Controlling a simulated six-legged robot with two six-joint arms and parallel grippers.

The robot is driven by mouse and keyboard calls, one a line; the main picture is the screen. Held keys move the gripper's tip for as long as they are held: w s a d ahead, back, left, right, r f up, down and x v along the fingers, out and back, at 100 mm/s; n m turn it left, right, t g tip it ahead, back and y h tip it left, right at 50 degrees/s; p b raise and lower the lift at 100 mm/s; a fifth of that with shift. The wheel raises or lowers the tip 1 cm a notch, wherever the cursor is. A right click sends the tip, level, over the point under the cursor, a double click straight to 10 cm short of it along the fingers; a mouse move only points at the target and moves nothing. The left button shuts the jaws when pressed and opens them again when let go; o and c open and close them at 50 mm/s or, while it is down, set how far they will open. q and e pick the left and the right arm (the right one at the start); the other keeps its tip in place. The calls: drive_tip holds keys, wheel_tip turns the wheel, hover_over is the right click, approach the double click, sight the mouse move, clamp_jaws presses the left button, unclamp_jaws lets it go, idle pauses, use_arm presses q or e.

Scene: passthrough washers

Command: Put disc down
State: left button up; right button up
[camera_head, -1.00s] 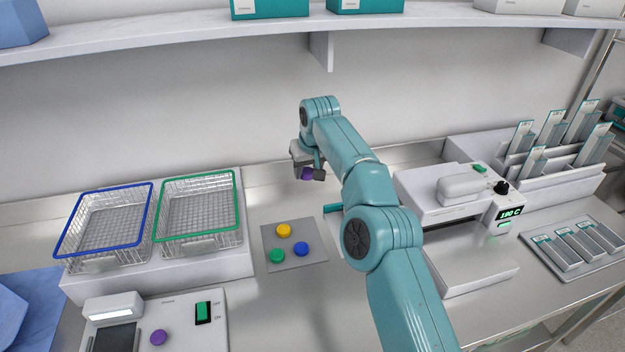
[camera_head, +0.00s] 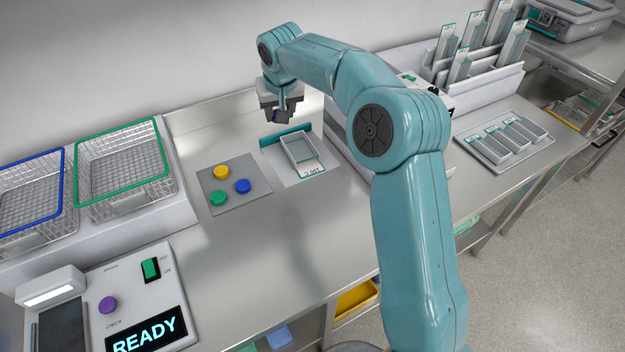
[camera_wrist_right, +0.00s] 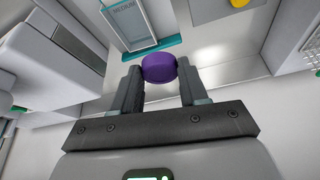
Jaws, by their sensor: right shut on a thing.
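My right gripper (camera_wrist_right: 159,88) is shut on a purple disc (camera_wrist_right: 159,68), which sits between its fingertips in the right wrist view. In the head view the gripper (camera_head: 282,118) hangs above the bench near the back wall, with the disc mostly hidden there. A grey mat (camera_head: 233,206) holds a yellow disc (camera_head: 221,172), a blue disc (camera_head: 243,186) and a green disc (camera_head: 218,198). The mat lies left of and nearer than the gripper. My left gripper is not in view.
Two wire baskets, blue-rimmed (camera_head: 30,200) and green-rimmed (camera_head: 125,170), stand at left. A device reading READY (camera_head: 145,335) is at front left. Bare bench (camera_head: 260,255) lies in front of the mat.

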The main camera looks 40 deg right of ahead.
wheel_tip(320, 180, up, 2)
drive_tip(key=m+b, duration=0.1)
drive_tip(key=b, duration=0.2)
hover_over(312, 171)
drive_tip(key=a, duration=0.1)
drive_tip(key=s, duration=0.1)
drive_tip(key=f, duration=1.5)
drive_tip(key=shift+d, duration=0.2)
wheel_tip(312, 171, down, 5)
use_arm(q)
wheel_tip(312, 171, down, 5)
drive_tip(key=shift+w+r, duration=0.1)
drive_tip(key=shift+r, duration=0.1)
use_arm(e)
drive_tip(key=shift+f+b, duration=0.2)
drive_tip(key=shift+b, duration=0.25)
drive_tip(key=o, duration=1)
drive_tip(key=shift+r, duration=0.1)
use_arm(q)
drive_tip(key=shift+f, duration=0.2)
